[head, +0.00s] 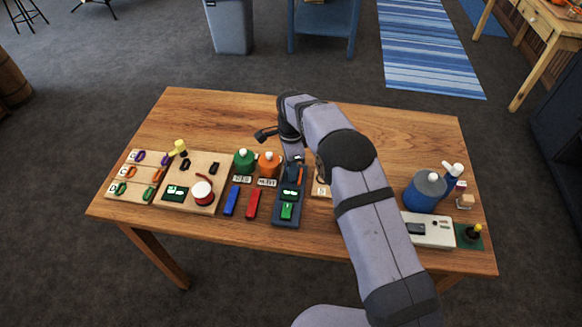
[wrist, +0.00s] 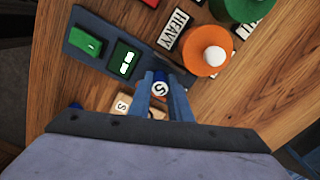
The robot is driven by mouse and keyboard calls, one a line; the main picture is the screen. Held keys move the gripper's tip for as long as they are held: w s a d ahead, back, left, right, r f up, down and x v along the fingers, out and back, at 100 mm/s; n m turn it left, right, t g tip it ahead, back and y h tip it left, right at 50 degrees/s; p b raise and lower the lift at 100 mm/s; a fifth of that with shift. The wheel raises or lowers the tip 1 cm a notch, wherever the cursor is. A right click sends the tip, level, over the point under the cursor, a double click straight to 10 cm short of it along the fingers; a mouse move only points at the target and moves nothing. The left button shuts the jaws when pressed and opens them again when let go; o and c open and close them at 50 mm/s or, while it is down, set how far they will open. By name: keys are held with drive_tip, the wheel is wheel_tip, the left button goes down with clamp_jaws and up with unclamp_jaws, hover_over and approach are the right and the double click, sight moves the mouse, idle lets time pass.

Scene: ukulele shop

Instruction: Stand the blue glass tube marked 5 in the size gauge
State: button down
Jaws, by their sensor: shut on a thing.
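The blue glass tube (wrist: 161,77) is between the fingers of my gripper (wrist: 161,95) in the wrist view, its pale end face showing a dark mark that reads as 5 or S. My gripper is shut on it, above the table beside the dark blue-grey stand (wrist: 93,57). A small wooden block (wrist: 128,98) with a similar mark lies just below and left of the tube in that view, partly hidden by the gripper; it may be the size gauge. In the head view the block (head: 318,190) shows beside my arm, which hides its right part.
The stand (head: 288,212) has a green display and button. An orange bottle (head: 268,164), a green bottle (head: 244,161) and blue and red bars (head: 252,204) are left of it. A large blue bottle (head: 425,191) stands right of my arm. The table's back is mostly clear.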

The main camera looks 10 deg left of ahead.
drive_tip(key=shift+f, duration=0.15)
drive_tip(key=c, duration=1.6)
unclamp_jaws()
drive_tip(key=shift+c, duration=0.2)
wheel_tip(320, 180, up, 12)
drive_tip(key=b, duration=0.3)
drive_tip(key=shift+r+b, duration=0.2)
drive_tip(key=shift+b, duration=0.15)
